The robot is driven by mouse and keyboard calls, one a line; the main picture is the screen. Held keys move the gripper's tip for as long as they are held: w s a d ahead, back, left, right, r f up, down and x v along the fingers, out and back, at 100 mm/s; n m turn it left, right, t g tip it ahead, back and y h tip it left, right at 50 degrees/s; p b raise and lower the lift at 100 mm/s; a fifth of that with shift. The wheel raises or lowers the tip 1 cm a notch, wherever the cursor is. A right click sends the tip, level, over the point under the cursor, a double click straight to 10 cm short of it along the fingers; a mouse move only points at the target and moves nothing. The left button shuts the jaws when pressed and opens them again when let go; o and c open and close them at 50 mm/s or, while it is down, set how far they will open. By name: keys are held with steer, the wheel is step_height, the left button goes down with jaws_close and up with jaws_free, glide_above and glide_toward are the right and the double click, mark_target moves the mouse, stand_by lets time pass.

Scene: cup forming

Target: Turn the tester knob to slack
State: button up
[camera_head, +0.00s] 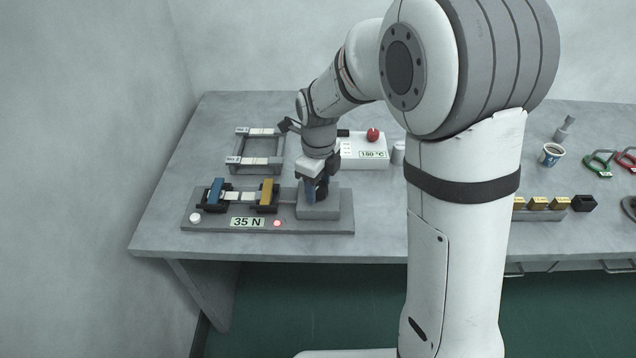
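The tester (196,224) is a flat grey unit on the left part of the table. Its display (248,223) reads 35 N, with a lit red lamp (277,223) beside it. A blue clamp (216,190) and a yellow clamp (267,194) stand on it with a pale strip between them. My gripper (318,197) points down over the raised grey block (318,209) at the tester's right end. A small blue part shows between or beside its fingers. The knob is mostly hidden there, and I cannot tell whether the fingers are closed on it.
A grey frame (258,163) lies behind the tester. A white box (372,163) reading 180 °C with a red knob (373,134) stands behind my gripper. A cup (551,154), red and green handled tools and yellow blocks are at right. My arm hides the table's middle.

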steer(key=c, duration=0.7)
steer(key=shift+o, duration=0.2)
